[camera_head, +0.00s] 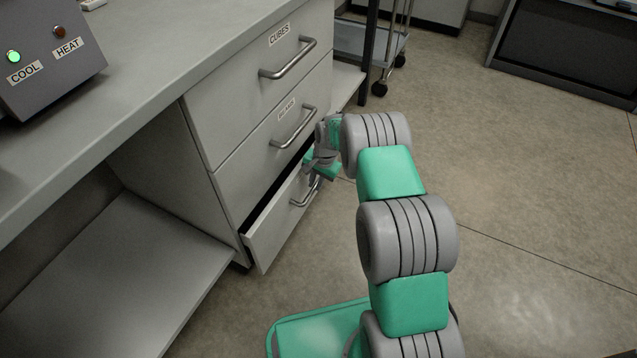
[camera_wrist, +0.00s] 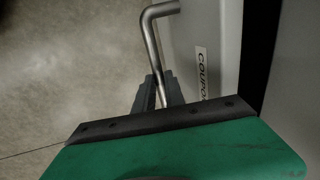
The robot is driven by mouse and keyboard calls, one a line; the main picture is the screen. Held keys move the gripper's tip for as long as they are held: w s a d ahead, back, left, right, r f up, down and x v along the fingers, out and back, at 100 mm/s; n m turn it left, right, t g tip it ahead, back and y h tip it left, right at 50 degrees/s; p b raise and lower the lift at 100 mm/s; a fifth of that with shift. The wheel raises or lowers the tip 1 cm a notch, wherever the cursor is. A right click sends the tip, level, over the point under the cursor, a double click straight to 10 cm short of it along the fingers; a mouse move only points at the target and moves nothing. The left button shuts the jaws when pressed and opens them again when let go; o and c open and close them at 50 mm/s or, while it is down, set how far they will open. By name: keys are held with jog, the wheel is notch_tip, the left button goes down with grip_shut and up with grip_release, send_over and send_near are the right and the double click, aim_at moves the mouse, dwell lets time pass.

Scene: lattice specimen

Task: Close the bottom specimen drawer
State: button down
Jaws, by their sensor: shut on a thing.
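The bottom specimen drawer (camera_head: 268,240) stands partly open, with a dark gap above its front. In the wrist view its front (camera_wrist: 215,50) carries a label that reads "COUPO…", the rest hidden. Its bar handle (camera_head: 305,194) also shows in the wrist view (camera_wrist: 150,42), running down between the fingers. My gripper (camera_head: 318,168) is at this handle, and in the wrist view its dark fingers (camera_wrist: 158,92) are shut on the bar. The wrist hides part of the handle in the head view.
The two upper drawers, the top one (camera_head: 235,98) labelled "CUBES" and the middle one (camera_head: 240,165), are shut. A control box (camera_head: 48,60) sits on the counter. A wheeled cart (camera_head: 365,40) stands behind. The floor (camera_head: 520,170) right of my arm is clear.

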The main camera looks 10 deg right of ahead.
jog(key=c, duration=1.4)
grip_release()
jog(key=shift+w, duration=0.1)
jog(key=shift+r, duration=0.1)
notch_tip(320, 180, up, 8)
jog(key=s+d+p, duration=0.1)
jog(key=p, duration=0.2)
jog(key=shift+f, duration=0.25)
